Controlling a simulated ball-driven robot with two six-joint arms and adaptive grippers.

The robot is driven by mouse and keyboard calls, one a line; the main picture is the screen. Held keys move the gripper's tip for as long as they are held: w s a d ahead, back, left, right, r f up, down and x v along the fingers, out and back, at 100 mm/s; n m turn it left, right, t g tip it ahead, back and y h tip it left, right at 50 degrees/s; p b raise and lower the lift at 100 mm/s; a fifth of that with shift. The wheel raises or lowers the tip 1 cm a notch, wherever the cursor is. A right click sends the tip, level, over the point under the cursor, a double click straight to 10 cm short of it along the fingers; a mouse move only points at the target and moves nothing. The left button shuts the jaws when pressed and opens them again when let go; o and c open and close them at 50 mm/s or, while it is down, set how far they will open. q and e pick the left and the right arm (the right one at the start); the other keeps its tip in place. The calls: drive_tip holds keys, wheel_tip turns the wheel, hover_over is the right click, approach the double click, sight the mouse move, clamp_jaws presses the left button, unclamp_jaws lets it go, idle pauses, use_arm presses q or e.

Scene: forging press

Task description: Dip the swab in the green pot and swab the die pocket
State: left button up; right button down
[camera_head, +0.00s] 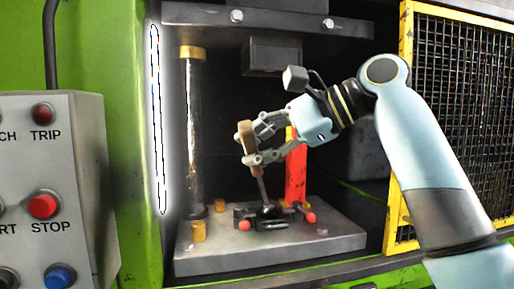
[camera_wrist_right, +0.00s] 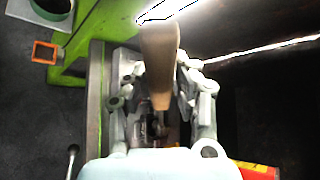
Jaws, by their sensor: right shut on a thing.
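The swab (camera_head: 247,140) has a thick wooden handle and a thin dark rod that slants down from it. My right gripper (camera_head: 256,145) is shut on the handle, inside the press opening. The handle also shows in the right wrist view, between the fingers (camera_wrist_right: 160,65). The swab's lower end reaches the dark die (camera_head: 268,213) on the press bed; I cannot tell whether it touches the pocket. My left gripper is not in view.
Red-tipped clamps (camera_head: 244,224) flank the die on the grey bed plate (camera_head: 330,240). A red upright (camera_head: 296,175) stands behind the gripper. The dark ram (camera_head: 272,56) hangs above. A brass-collared column (camera_head: 194,130) stands left, a yellow mesh guard (camera_head: 460,90) right.

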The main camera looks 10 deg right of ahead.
drive_tip(key=shift+s, duration=0.7)
drive_tip(key=shift+w, duration=0.15)
drive_tip(key=shift+w, duration=0.55)
drive_tip(key=shift+s, duration=0.15)
drive_tip(key=shift+s+f, duration=0.1)
drive_tip(key=shift+s, duration=0.45)
drive_tip(key=shift+w, duration=0.15)
drive_tip(key=shift+w, duration=0.5)
drive_tip(key=shift+r, duration=0.25)
